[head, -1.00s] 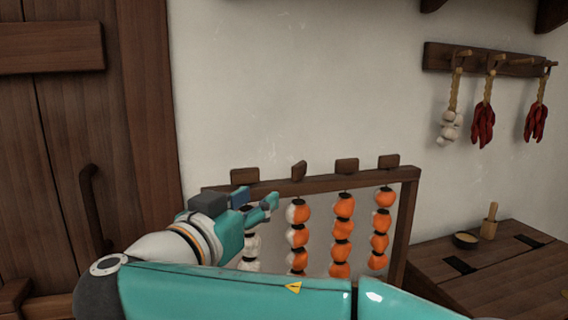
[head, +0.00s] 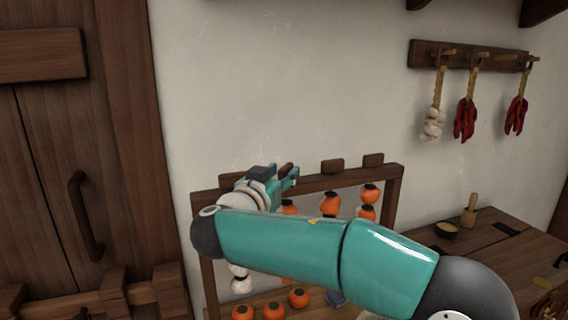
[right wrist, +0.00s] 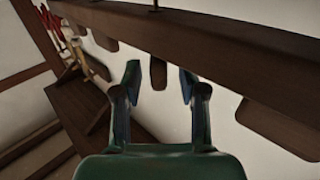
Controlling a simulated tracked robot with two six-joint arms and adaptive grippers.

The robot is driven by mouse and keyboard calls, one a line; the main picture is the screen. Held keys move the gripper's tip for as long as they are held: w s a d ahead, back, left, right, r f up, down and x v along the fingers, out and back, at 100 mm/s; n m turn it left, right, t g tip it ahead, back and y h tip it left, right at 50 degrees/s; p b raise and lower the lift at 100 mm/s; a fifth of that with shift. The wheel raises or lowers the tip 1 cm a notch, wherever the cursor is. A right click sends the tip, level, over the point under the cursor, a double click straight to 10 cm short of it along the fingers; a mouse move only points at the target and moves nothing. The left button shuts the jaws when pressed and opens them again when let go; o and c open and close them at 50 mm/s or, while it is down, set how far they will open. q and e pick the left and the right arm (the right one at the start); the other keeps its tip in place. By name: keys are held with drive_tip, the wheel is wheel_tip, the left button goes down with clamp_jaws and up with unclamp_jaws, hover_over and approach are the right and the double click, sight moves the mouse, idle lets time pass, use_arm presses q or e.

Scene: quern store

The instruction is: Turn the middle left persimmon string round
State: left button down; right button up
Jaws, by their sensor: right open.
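A dark wooden frame (head: 392,210) holds persimmon strings under a top rail with wooden tabs. My right gripper (head: 288,179) is at the rail, by the second tab from the left (head: 286,168). In the right wrist view my gripper (right wrist: 158,88) is open, with one finger on each side of this tab (right wrist: 158,71) and gaps showing. The middle left string (head: 288,207) shows an orange fruit below the gripper; my arm hides most of it. The far left string (head: 240,283) shows white. The two right strings (head: 330,204) (head: 369,194) show orange.
Several loose persimmons (head: 273,310) lie below the frame. A bench with a bowl (head: 446,229) and a wooden pestle (head: 469,210) is at right. Garlic (head: 433,124) and red chillies (head: 466,118) hang on the wall. A plank door (head: 60,150) is at left.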

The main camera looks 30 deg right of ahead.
drive_tip(key=shift+w+d, duration=0.3)
drive_tip(key=shift+d, duration=0.25)
use_arm(q)
drive_tip(key=shift+r, duration=0.25)
